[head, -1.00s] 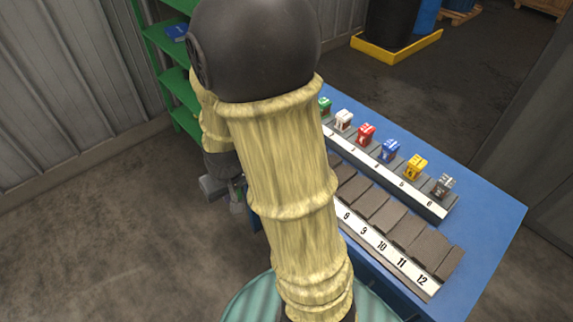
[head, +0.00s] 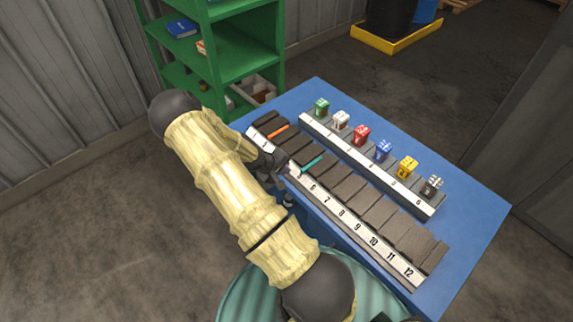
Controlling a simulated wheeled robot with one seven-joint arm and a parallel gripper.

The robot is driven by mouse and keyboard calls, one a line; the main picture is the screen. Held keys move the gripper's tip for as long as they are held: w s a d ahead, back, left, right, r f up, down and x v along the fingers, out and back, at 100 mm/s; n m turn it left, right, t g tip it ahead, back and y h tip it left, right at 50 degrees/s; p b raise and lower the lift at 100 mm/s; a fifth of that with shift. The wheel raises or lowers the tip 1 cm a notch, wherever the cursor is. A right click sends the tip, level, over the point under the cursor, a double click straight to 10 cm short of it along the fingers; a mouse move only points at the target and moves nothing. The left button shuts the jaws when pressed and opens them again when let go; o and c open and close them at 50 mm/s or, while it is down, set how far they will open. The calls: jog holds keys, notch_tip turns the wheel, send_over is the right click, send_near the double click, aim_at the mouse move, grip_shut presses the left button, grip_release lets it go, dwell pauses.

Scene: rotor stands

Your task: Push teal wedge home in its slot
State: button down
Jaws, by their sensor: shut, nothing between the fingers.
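The teal wedge (head: 313,163) shows as a thin teal strip between two dark grey blocks of the numbered front rack (head: 358,228), near the label 6. Its near end is close to my gripper, and how deep it sits cannot be made out. My gripper (head: 293,171) is shut and empty at the front edge of the rack, just left of the wedge's near end. Whether it touches the wedge I cannot tell. My own wrist partly covers the rack labels left of 6.
An orange wedge (head: 279,131) lies between blocks farther left in the same rack. Behind stands a second rack (head: 345,148) bearing several coloured blocks. Both are on a blue table (head: 470,205). A green shelf (head: 250,62) stands behind its left end.

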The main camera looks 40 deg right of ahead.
aim_at(303, 169)
jog(key=shift+s+d+f, duration=0.1)
jog(key=shift+d, duration=0.3)
jog(key=shift+f, duration=0.1)
jog(key=b+x, duration=0.5)
jog(key=x, duration=0.1)
jog(key=shift+d+f+b, duration=0.2)
jog(key=shift+b, duration=0.2)
jog(key=shift+d+f, duration=0.1)
jog(key=shift+d, duration=0.05)
jog(key=shift+d+b, duration=0.35)
jog(key=shift+d, duration=0.95)
